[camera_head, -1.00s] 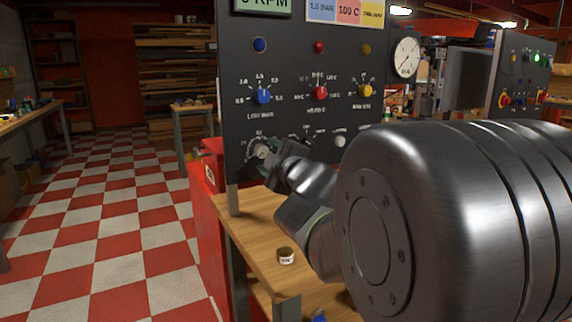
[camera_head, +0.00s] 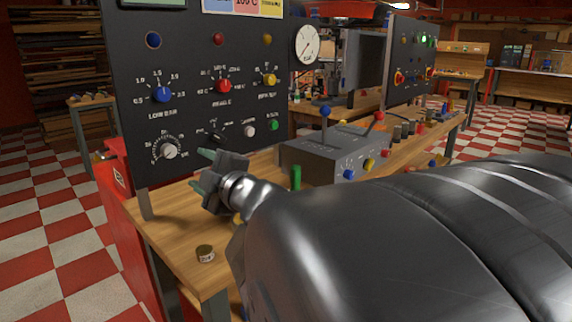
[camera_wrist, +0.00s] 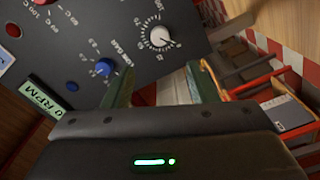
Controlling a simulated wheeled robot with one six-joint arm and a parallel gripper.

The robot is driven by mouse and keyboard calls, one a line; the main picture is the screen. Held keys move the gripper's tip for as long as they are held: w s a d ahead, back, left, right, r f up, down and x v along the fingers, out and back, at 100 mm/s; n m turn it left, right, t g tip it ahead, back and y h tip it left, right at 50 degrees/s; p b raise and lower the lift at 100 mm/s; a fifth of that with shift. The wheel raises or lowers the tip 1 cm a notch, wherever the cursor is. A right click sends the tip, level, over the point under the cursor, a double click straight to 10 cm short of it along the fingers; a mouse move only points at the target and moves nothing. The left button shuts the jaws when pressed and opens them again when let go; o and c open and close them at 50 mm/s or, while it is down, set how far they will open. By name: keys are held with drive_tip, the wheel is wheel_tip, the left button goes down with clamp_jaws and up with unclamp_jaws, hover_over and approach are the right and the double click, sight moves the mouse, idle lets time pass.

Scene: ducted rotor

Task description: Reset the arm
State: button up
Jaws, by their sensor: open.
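My gripper (camera_head: 205,172) is in front of the lower part of the black control panel (camera_head: 130,95), just right of the white dial knob (camera_head: 169,151). Its two green-tipped fingers are spread, and nothing shows between them. In the wrist view my gripper (camera_wrist: 165,88) is open, with a finger on each side. The white knob (camera_wrist: 160,37) and the blue knob (camera_wrist: 104,67) are beyond the fingers, apart from them. My large dark arm links cover the lower right of the head view.
A grey lever box (camera_head: 325,155) stands right of my gripper. A green upright piece (camera_head: 296,177) is close by. Checkered floor (camera_head: 60,270) is clear at left.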

sight(171, 151)
drive_tip(key=b+x, duration=0.3)
drive_tip(key=x, duration=0.9)
drive_tip(key=shift+w+a+f+b, duration=0.1)
drive_tip(key=shift+w+a+b, duration=0.15)
drive_tip(key=shift+b, duration=0.15)
drive_tip(key=shift+w+a, duration=0.4)
